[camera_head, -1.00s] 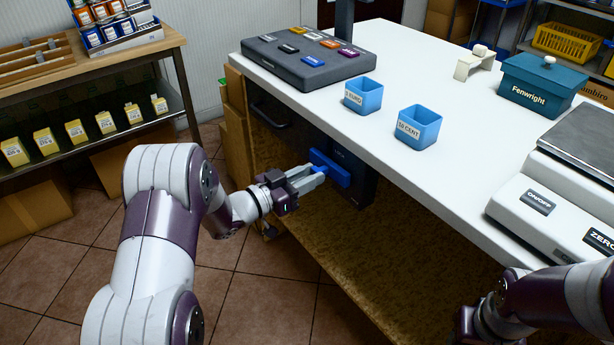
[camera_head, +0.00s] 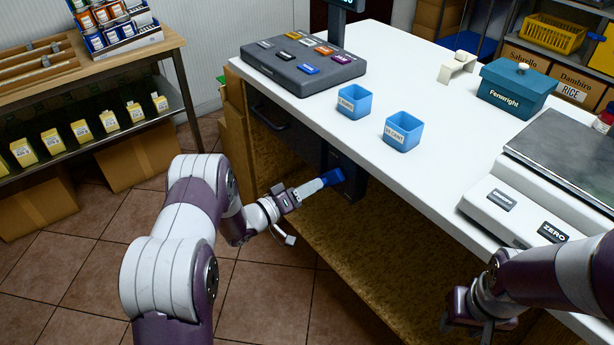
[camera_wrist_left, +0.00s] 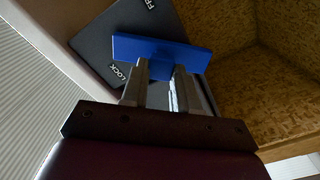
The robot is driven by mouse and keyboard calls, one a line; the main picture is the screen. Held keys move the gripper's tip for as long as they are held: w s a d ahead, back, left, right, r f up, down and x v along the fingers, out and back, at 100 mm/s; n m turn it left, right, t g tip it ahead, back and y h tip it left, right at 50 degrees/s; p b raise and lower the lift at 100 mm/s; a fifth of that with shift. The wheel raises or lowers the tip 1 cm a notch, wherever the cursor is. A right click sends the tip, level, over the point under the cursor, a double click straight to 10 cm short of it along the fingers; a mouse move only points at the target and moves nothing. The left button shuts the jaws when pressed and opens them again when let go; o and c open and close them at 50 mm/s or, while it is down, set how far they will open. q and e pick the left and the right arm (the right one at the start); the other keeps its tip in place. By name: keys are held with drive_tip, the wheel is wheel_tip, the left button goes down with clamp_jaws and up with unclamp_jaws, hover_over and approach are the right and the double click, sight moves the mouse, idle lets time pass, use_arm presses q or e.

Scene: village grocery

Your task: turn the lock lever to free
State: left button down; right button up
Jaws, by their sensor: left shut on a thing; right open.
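The lock lever (camera_head: 333,177) is a blue bar on a dark plate (camera_head: 350,187) under the counter's front edge. In the left wrist view the blue bar (camera_wrist_left: 165,53) lies across the dark plate (camera_wrist_left: 95,40), between the partly hidden "FR…" label at the top and the "LOCK" label below its left part. My left gripper (camera_head: 320,184) is shut on the lever. Its two fingers (camera_wrist_left: 161,74) reach the bar's near side in the left wrist view. My right gripper (camera_head: 482,322) is open and empty at the lower right, beside the counter.
The white counter (camera_head: 440,105) carries two blue cups (camera_head: 404,131), a dark key panel (camera_head: 303,65), a teal box (camera_head: 517,88) and a scale (camera_head: 530,200). A dark drawer (camera_head: 285,130) is left of the lever plate. Open tiled floor (camera_head: 90,260) lies left of the counter.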

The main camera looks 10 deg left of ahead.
use_arm(q)
drive_tip(key=shift+s+d+f+n+p, duration=0.3)
drive_tip(key=shift+n+p, duration=0.35)
drive_tip(key=shift+n, duration=0.7)
drive_tip(key=shift+s+d+f+n+p, duration=0.15)
drive_tip(key=shift+s+d+n+p, duration=0.4)
drive_tip(key=shift+n, duration=0.85)
drive_tip(key=shift+s+d+f+n+p, duration=0.1)
drive_tip(key=shift+d+f+n+p, duration=0.15)
drive_tip(key=shift+n+p, duration=0.85)
drive_tip(key=shift+n+b, duration=0.3)
drive_tip(key=shift+n, duration=0.05)
drive_tip(key=c, duration=0.8)
unclamp_jaws()
drive_tip(key=shift+c, duration=0.2)
drive_tip(key=v, duration=1.2)
drive_tip(key=shift+s+a+p, duration=0.2)
drive_tip(key=shift+a+p, duration=0.05)
drive_tip(key=shift+p, duration=0.2)
